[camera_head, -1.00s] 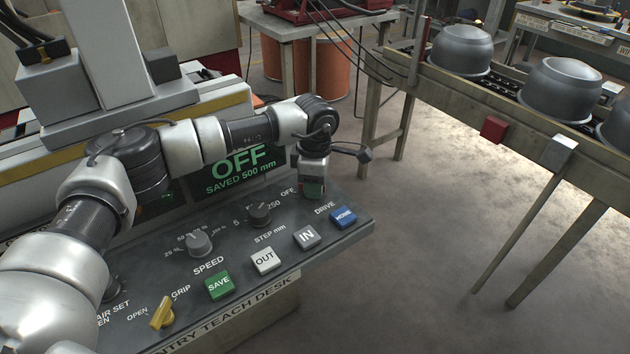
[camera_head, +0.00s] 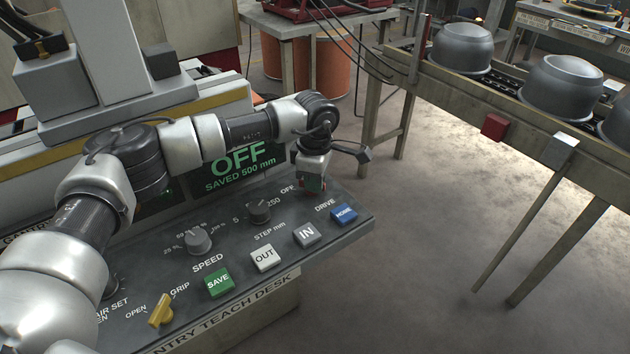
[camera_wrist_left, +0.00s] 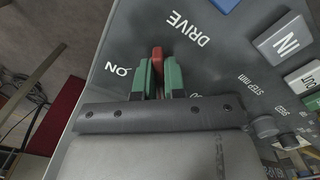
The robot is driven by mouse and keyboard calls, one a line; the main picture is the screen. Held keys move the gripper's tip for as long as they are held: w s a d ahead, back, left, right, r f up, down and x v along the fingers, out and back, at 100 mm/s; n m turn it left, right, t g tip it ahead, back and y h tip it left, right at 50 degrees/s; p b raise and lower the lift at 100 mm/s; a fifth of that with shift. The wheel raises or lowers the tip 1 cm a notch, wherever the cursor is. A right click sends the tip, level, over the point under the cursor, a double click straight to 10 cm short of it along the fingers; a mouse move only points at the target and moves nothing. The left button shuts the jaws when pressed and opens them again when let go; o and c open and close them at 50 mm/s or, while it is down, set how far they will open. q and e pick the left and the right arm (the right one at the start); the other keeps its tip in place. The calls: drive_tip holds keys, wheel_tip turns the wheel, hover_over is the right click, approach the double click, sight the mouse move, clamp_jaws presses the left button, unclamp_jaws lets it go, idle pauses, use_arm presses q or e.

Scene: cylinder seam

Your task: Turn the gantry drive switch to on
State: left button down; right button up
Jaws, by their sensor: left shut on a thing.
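The gantry teach desk (camera_head: 225,255) fills the lower left of the head view, and its display (camera_head: 240,168) reads OFF, SAVED 500 mm. My left gripper (camera_head: 313,184) is over the DRIVE switch at the desk's far right corner. In the left wrist view its green-padded fingers (camera_wrist_left: 158,78) are shut on the red handle of the drive switch (camera_wrist_left: 157,58), one pad on each side. The ON label (camera_wrist_left: 117,68) is just left of the fingers there. The OFF label is mostly hidden by the fingers. My right gripper is not in view.
Close by on the desk are the blue HOME button (camera_head: 344,214), the grey IN button (camera_head: 307,235), the white OUT button (camera_head: 264,258) and the STEP knob (camera_head: 259,211). A conveyor with grey pots (camera_head: 562,88) stands at the right. Open floor lies between.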

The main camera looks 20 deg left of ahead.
use_arm(q)
drive_tip(key=m+b, duration=0.1)
drive_tip(key=m, duration=0.1)
drive_tip(key=shift+f+m, duration=0.1)
drive_tip(key=shift+m, duration=0.2)
drive_tip(key=m+b, duration=0.2)
drive_tip(key=m, duration=0.1)
drive_tip(key=shift+s+m, duration=0.15)
drive_tip(key=shift+m, duration=0.15)
drive_tip(key=m+b, duration=0.1)
drive_tip(key=m, duration=0.2)
drive_tip(key=shift+a+b, duration=0.1)
drive_tip(key=shift+b, duration=0.2)
drive_tip(key=m+b, duration=0.1)
drive_tip(key=m, duration=0.3)
drive_tip(key=shift+s+a, duration=0.1)
drive_tip(key=shift+s, duration=0.05)
drive_tip(key=shift+m, duration=0.8)
drive_tip(key=shift+a+m+b, duration=0.1)
drive_tip(key=shift+m+b, duration=0.25)
drive_tip(key=shift+m, duration=0.65)
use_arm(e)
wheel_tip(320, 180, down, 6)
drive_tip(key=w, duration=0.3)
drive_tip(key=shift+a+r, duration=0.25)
